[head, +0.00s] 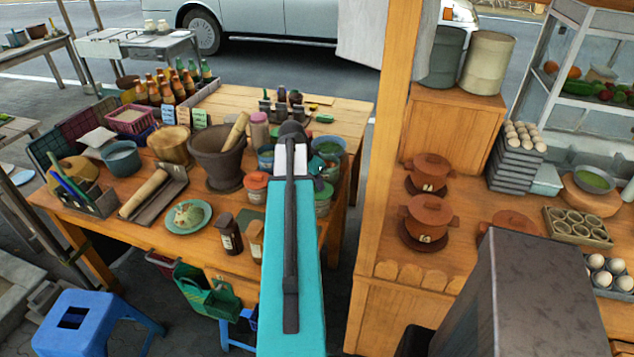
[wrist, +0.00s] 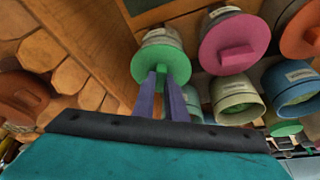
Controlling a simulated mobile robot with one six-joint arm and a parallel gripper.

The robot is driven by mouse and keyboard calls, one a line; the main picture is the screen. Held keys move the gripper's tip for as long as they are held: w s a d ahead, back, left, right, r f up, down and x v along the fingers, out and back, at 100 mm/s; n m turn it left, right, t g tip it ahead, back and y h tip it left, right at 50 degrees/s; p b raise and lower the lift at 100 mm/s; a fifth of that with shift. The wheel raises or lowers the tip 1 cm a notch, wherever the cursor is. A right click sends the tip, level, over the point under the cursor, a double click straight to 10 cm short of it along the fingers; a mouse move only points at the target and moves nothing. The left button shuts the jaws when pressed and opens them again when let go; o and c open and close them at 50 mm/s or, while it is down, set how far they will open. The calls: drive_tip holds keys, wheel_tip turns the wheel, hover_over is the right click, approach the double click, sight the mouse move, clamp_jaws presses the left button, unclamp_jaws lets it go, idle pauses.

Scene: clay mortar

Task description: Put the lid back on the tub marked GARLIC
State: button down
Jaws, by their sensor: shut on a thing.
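In the wrist view my gripper (wrist: 164,80) is shut on the grip of a green lid (wrist: 158,64). The lid is against the mouth of a pale tub (wrist: 161,37) with a label; I cannot tell whether it is seated or just held there. Beside it are a tub with a pink lid (wrist: 238,45), an open pale green tub (wrist: 235,98) and an open blue tub (wrist: 293,92). All labels are too small to read, so I cannot tell which tub is marked GARLIC. In the head view my arm hides the fingers and held lid.
In the head view an orange-lidded tub (head: 256,183) stands left of my arm. A stone mortar (head: 220,155), a small plate (head: 188,216) and dark jars (head: 229,235) are farther left. A wooden post (head: 382,130) and a counter with clay pots (head: 428,215) stand right.

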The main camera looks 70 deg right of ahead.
drive_tip(key=c, duration=1.2)
unclamp_jaws()
drive_tip(key=shift+r, duration=0.1)
drive_tip(key=shift+r+p, duration=1.9)
drive_tip(key=shift+r, duration=1.5)
clamp_jaws()
